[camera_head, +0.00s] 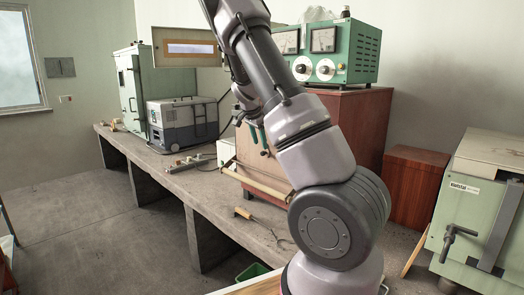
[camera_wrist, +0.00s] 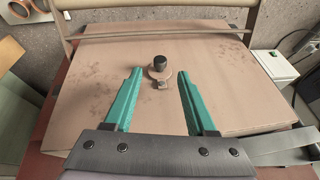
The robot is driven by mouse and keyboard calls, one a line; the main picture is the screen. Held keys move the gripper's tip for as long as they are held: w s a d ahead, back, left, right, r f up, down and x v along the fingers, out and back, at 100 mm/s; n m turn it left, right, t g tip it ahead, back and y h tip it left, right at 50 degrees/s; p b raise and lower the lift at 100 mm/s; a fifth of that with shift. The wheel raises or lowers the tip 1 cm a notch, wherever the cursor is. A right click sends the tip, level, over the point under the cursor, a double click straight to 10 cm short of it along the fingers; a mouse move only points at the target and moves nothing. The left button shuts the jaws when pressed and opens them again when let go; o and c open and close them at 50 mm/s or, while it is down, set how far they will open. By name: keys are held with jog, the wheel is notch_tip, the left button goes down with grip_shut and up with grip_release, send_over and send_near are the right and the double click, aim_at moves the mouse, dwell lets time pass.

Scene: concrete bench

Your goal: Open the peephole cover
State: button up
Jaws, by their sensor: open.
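The peephole cover (camera_wrist: 152,73) is a small round disc with a black knob (camera_wrist: 159,62), on a brownish-pink door panel (camera_wrist: 100,85) in the wrist view. A small metal tab (camera_wrist: 160,85) sits just below the disc, and the cover appears to lie over the hole. My gripper (camera_wrist: 160,72) is open, with one green finger on each side of the cover and knob; no contact is visible. In the head view my arm hides the cover, and only bits of the green fingers of my gripper (camera_head: 258,136) show before the panel.
A horizontal bar (camera_wrist: 160,34) crosses beyond the panel in the wrist view, and a light box (camera_wrist: 268,68) stands to the right. In the head view, a grey case (camera_head: 182,122) stands left on the bench, and a yellow-handled tool (camera_head: 243,213) lies near the front edge.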

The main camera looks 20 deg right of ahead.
aim_at(264, 151)
jog(key=shift+x, duration=2.35)
jog(key=shift+c, duration=0.4)
grip_shut()
